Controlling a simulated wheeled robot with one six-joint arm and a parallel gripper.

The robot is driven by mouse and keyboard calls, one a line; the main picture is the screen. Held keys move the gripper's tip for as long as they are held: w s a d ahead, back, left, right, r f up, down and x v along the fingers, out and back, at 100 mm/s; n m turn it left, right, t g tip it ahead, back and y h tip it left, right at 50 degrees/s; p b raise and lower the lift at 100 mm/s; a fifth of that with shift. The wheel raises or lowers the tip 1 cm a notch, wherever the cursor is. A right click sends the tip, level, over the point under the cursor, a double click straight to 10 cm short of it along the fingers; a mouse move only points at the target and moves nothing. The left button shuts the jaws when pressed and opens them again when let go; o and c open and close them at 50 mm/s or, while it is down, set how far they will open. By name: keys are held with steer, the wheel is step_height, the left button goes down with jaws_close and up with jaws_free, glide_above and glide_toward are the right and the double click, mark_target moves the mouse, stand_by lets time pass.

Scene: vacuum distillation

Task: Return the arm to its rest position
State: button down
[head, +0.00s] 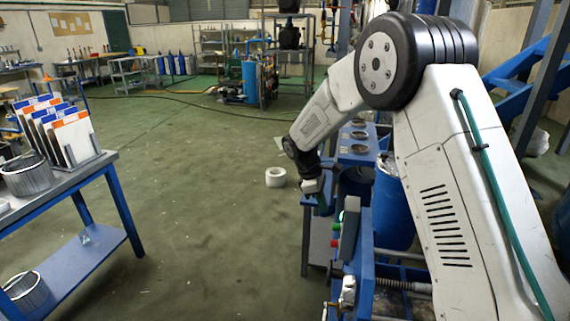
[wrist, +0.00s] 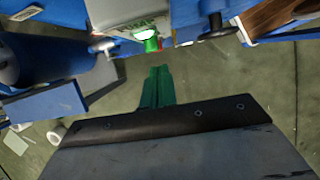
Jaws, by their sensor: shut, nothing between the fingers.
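My arm rises on the right of the head view, bends at the black round joint, and reaches down to the left. My gripper (head: 321,202) hangs at its end, beside the blue equipment. In the wrist view my gripper (wrist: 158,70) shows as two green fingers pressed together with nothing between them. A grey control box (head: 349,229) with a lit green button stands just below and right of the gripper in the head view. In the wrist view a lit green button (wrist: 150,44) on a pale housing lies just beyond the fingertips. I cannot tell whether they touch.
A blue bench (head: 352,150) with round openings and a blue barrel (head: 391,208) stand close behind my arm. A white ring-shaped object (head: 275,177) lies on the green floor. A blue-framed table (head: 66,184) with a panel rack stands left.

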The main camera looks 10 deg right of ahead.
steer(key=s+d+r+m+t+y, duration=0.1)
steer(key=s+r+m, duration=0.3)
steer(key=s, duration=0.9)
steer(key=s+d+r+m+t+y, duration=0.1)
steer(key=s+r+m, duration=0.3)
steer(key=s+r, duration=0.5)
steer(key=s+d+r+m+t+y, duration=0.1)
steer(key=s+r+m, duration=0.4)
steer(key=s, duration=1.4)
steer(key=shift+s+d+r+y, duration=0.25)
steer(key=shift+d+r+y, duration=0.2)
steer(key=shift+r, duration=0.5)
steer(key=shift+d, duration=0.1)
